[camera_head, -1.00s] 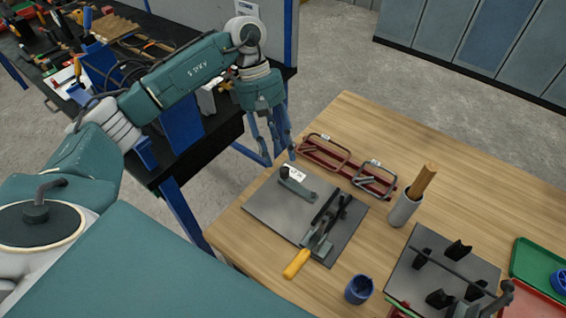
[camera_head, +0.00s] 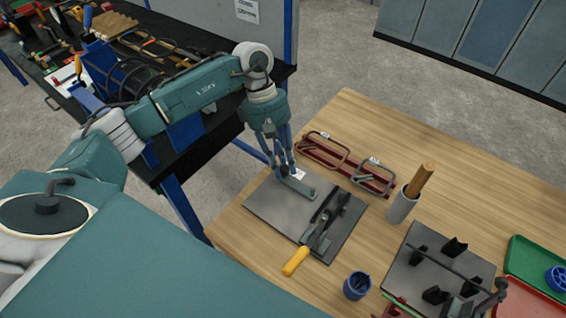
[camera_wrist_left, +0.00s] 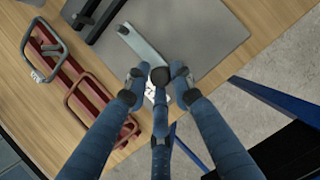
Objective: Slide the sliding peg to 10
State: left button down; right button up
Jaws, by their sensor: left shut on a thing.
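A grey metal plate (camera_head: 270,207) lies at the table's left corner. On it is a flat grey bar (camera_head: 299,187), which I take to be part of the sliding peg; its dark round knob (camera_wrist_left: 160,76) shows in the left wrist view. My left gripper (camera_head: 289,174) comes down from above at the bar's far left end. In the left wrist view my left gripper (camera_wrist_left: 158,80) has its blue fingers around the knob, shut on it. A white label (camera_head: 299,174) is partly hidden by the fingers; its numbers are not readable. My right gripper is not in view.
A dark tool with a yellow handle (camera_head: 295,261) lies on the plate's right side. Red frames with metal loops (camera_head: 322,149) lie just behind. A grey cup with a wooden stick (camera_head: 402,207), a blue cup (camera_head: 357,286) and a second plate (camera_head: 423,262) stand to the right.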

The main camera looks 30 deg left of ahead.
pick_arm(q)
jog(key=shift+s+d+f+b, duration=0.15)
jog(key=shift+d+b, duration=0.35)
jog(key=shift+d, duration=0.05)
jog(key=shift+s+d+f+b, duration=0.1)
jog(key=shift+s+d+b, duration=0.05)
jog(key=shift+d+b, duration=0.4)
jog(key=shift+s+d+r, duration=0.1)
jog(key=shift+d+r, duration=0.05)
jog(key=c, duration=1.7)
grip_release()
jog(key=shift+o, duration=0.6)
jog(key=shift+d+r, duration=0.1)
jog(key=shift+r, duration=0.1)
jog(key=shift+a+r, duration=0.2)
jog(key=shift+r, duration=0.05)
jog(key=v, duration=1.1)
jog(key=shift+r, duration=0.1)
